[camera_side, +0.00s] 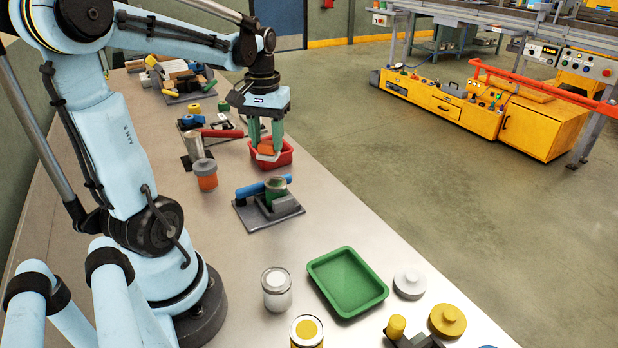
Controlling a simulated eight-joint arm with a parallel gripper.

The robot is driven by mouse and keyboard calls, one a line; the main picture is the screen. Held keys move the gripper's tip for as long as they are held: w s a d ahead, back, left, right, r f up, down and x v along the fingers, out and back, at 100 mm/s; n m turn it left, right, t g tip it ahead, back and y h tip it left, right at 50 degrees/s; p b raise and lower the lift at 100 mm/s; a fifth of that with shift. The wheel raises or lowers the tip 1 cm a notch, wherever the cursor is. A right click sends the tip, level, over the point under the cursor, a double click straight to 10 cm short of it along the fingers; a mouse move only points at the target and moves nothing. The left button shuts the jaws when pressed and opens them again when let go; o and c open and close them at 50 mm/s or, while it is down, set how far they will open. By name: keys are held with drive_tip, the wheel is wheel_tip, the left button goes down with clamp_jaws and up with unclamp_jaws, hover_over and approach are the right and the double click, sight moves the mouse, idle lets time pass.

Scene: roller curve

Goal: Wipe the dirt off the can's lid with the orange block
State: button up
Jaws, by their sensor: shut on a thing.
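My gripper (266,146), with green fingers, points down at the red tray (289,160) near the table's right edge. It is shut on the orange block (266,156), which is over or inside the tray; I cannot tell if it touches the tray's floor. Any dirt on the lid is too small to make out.
A blue cylinder (250,189) lies beside the can on the fixture. Loose blocks (183,80) crowd the far end.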

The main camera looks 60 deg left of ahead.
sight(268, 156)
drive_tip(key=shift+f, duration=1.6)
drive_tip(key=shift+d+f, duration=0.2)
drive_tip(key=shift+f, duration=0.65)
drive_tip(key=shift+c, duration=0.3)
drive_tip(key=shift+d+f, duration=0.1)
drive_tip(key=shift+d, duration=2.6)
drive_tip(key=shift+a, duration=3)
drive_tip(key=shift+d+r, duration=0.1)
drive_tip(key=shift+r, duration=4.1)
